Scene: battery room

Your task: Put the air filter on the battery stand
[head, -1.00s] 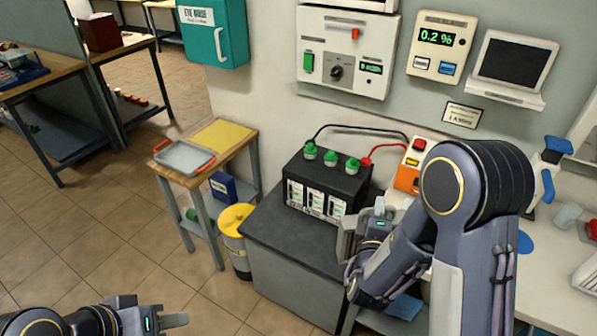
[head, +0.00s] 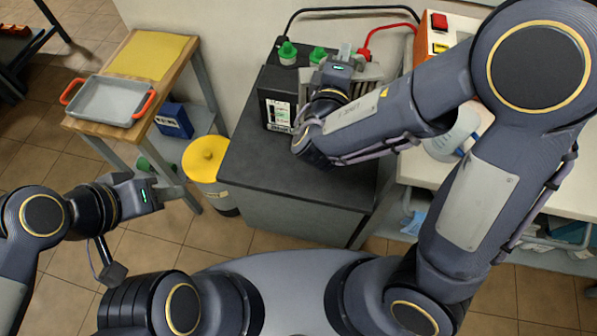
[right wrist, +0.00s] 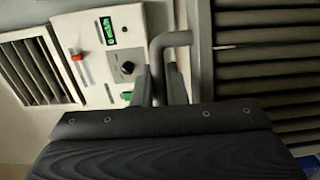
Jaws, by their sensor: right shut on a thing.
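The air filter is a grey pleated panel with a handle. In the head view a ribbed grey part of it (head: 372,72) shows behind my right gripper (head: 345,62), which is shut on it. In the right wrist view its dark slats (right wrist: 262,60) fill the right side and its handle (right wrist: 160,45) lies between the fingers. The battery stand (head: 245,155) is a grey cabinet with a dark top. The filter appears in front of or above the battery; its height over the stand is unclear. My left gripper (head: 165,193) is low at the left, away from the stand; its finger gap is unclear.
A black battery (head: 275,95) with green caps sits at the stand's back, partly hidden by my right arm. A yellow-lidded bin (head: 207,160) stands left of the stand. A wooden table with a grey tray (head: 108,100) is further left. The stand's front top is clear.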

